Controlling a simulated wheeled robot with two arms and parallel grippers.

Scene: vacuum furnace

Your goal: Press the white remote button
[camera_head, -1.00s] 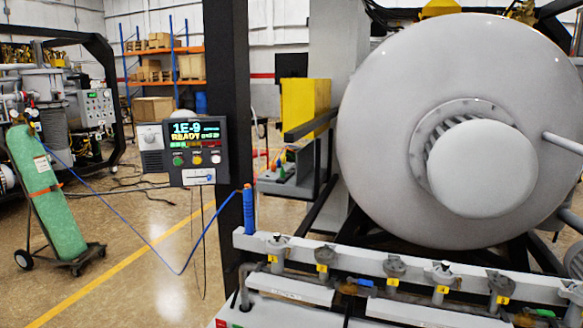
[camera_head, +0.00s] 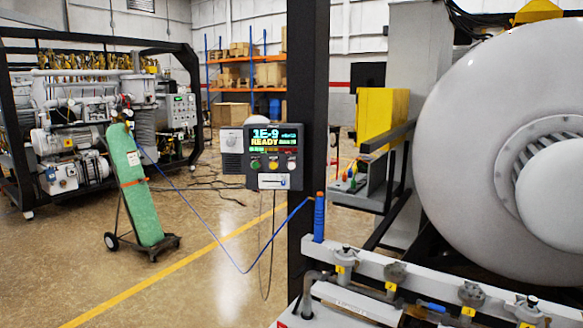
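A dark grey control box (camera_head: 274,150) is mounted on a black upright post near the middle of the view. Its screen (camera_head: 275,139) reads "1E-9" and "READY". Below the screen is a row of three round buttons: a green button (camera_head: 255,164), a yellow button (camera_head: 273,165) and a white button (camera_head: 291,166) at the right. The small labels by the buttons are too small to read. Neither of my grippers is in view, and nothing covers the box.
A large pale furnace door (camera_head: 455,130) fills the right side. A white rail with valves (camera_head: 396,272) runs below it. Open floor (camera_head: 215,290) lies at the front left.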

